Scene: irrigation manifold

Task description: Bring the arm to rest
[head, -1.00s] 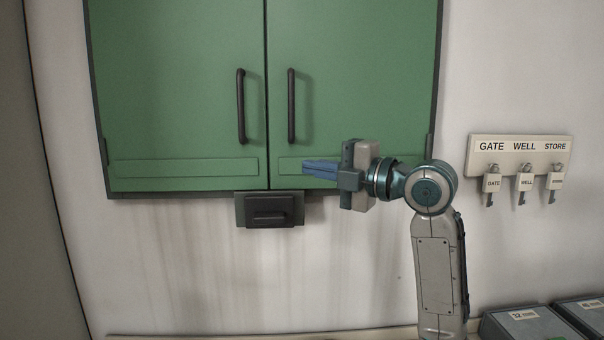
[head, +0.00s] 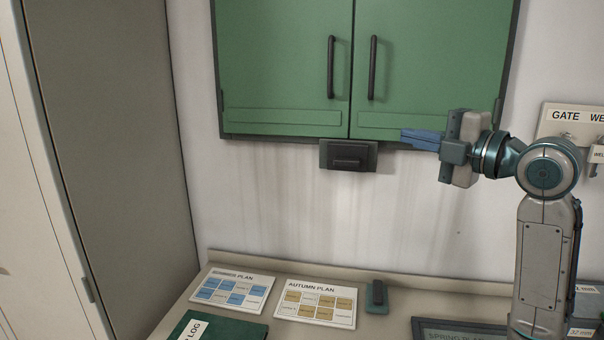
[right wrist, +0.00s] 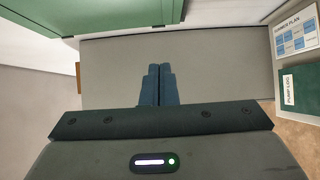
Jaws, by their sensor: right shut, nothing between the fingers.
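My right gripper (head: 421,138) is shut and empty. Its blue fingers point left, in front of the lower edge of the right door of the green cabinet (head: 436,60). In the right wrist view the two fingers (right wrist: 159,85) lie side by side with nothing between them. My right arm rises from the lower right, bent at the joint near the wrist. My left gripper is not in view.
A black latch box (head: 348,156) sits under the closed cabinet doors. Below, a counter holds a summer plan card, an autumn plan card (head: 315,304), a green log book (head: 217,328) and a small dark green object (head: 376,297). A key board (head: 572,118) hangs at right. A tall grey cabinet (head: 110,120) stands left.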

